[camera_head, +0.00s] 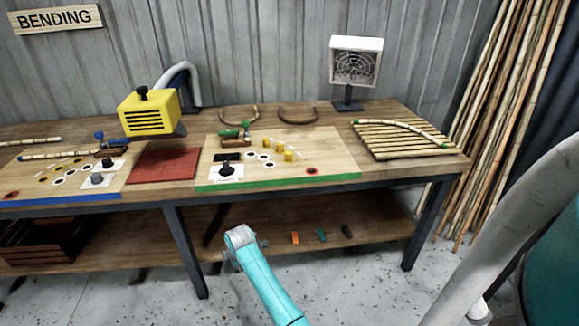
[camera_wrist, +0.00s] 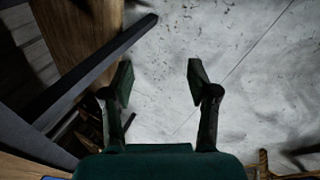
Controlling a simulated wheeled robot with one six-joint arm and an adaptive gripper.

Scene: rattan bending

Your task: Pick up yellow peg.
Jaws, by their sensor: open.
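Below the fingers there is only grey concrete floor, with the dark bench frame to the left. No peg shows in the wrist view. In the head view part of my teal arm is in front of the bench, below the board; the gripper cannot be made out there.
The workbench (camera_head: 395,182) has dark metal legs and a lower shelf (camera_head: 300,212) with small coloured pieces. A yellow heater (camera_head: 150,113), red mat (camera_head: 163,166), blue-edged board (camera_head: 100,187), fan (camera_head: 354,65) and slatted rack (camera_head: 400,140) are on it. Rattan poles (camera_head: 497,130) lean at right.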

